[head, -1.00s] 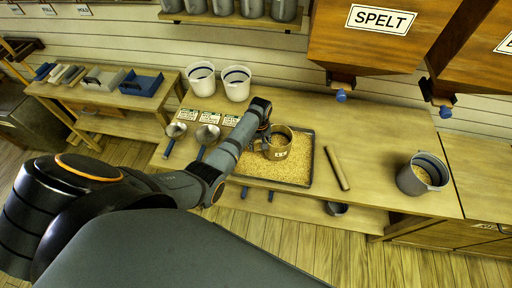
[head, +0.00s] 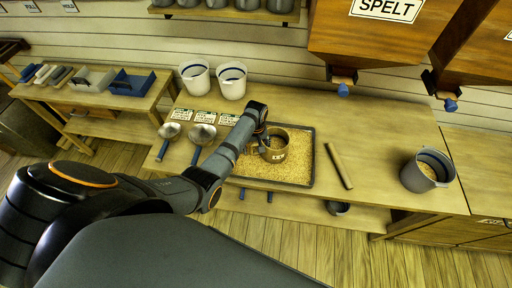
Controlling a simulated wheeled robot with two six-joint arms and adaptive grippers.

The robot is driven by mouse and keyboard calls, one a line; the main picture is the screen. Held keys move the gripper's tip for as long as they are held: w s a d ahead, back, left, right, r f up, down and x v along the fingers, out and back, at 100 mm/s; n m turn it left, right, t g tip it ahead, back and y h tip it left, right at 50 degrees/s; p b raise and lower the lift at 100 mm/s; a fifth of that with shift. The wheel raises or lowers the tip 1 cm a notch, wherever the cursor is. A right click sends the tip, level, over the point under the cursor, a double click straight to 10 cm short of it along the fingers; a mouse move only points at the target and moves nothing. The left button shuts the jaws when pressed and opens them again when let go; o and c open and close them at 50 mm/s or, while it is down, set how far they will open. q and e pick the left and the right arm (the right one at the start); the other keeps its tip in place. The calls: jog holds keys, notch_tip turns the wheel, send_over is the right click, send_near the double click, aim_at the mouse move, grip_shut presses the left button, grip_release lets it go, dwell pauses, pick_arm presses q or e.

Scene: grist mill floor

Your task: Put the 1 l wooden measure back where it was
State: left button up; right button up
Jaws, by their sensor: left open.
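The 1 l wooden measure (head: 275,149) is a brown round cup with a pale label on its front. It stands upright in the tray of grain (head: 312,160) on the bench. My left gripper (head: 262,144) is at the left side of the measure, open, with its fingers close to the rim. The arm hides part of the fingers, so I cannot tell whether they touch the measure. My right gripper is not in view.
A wooden stick (head: 339,166) lies right of the tray. A grey bucket of grain (head: 427,170) stands at the bench's right. Two white buckets (head: 232,80), label cards (head: 204,117) and two scoops (head: 202,133) are on the left. A spelt hopper (head: 400,35) hangs above.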

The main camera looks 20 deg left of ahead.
pick_arm(q)
jog(key=shift+r, duration=0.1)
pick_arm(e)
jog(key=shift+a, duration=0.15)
pick_arm(q)
jog(key=shift+r, duration=0.25)
notch_tip(320, 180, up, 11)
jog(key=shift+r+b, duration=0.1)
jog(key=shift+b, duration=0.3)
jog(key=shift+r, duration=0.25)
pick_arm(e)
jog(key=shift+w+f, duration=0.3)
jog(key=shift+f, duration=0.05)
